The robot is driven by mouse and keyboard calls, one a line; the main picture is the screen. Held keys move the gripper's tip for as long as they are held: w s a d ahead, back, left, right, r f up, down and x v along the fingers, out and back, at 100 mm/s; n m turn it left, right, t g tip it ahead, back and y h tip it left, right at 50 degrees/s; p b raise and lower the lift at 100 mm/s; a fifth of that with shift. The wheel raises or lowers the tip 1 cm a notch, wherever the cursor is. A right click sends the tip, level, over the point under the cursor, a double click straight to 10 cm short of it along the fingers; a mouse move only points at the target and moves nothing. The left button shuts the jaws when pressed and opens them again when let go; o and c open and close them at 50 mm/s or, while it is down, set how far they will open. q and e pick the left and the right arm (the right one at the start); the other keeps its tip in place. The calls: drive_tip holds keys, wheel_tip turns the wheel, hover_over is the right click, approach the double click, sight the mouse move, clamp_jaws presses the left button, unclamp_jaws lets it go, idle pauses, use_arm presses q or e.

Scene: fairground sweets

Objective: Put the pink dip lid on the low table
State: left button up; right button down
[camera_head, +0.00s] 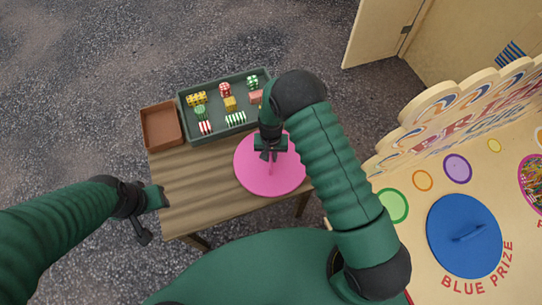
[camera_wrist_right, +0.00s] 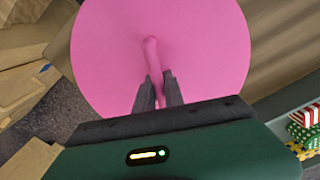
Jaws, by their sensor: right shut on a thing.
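The pink dip lid (camera_head: 284,181) is a round pink disc over the right end of the low wooden table (camera_head: 195,194). My right gripper (camera_head: 269,154) is shut on the handle of the lid from above. In the right wrist view the lid (camera_wrist_right: 205,50) fills the upper middle, with its handle between the fingers of the right gripper (camera_wrist_right: 159,88). I cannot tell whether the lid touches the table top or is held just above it. My left gripper (camera_head: 152,215) is empty beside the table's left edge; its fingers are too small to read.
A green tray (camera_head: 183,109) with several wrapped sweets stands along the table's back. A brown empty box (camera_head: 160,127) is at the back left. The prize board at right has a blue lid (camera_head: 464,236). The table's front left is bare.

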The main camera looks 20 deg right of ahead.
drive_tip(key=c, duration=1.4)
unclamp_jaws()
drive_tip(key=shift+c, duration=0.2)
drive_tip(key=shift+r, duration=0.45)
wheel_tip(320, 180, up, 14)
drive_tip(key=p, duration=0.2)
drive_tip(key=s+d+r+n+t, duration=0.2)
drive_tip(key=s+d+r+n, duration=0.2)
drive_tip(key=s+r, duration=0.7)
drive_tip(key=s, duration=0.4)
drive_tip(key=shift+r+t, duration=0.15)
drive_tip(key=shift+t, duration=0.15)
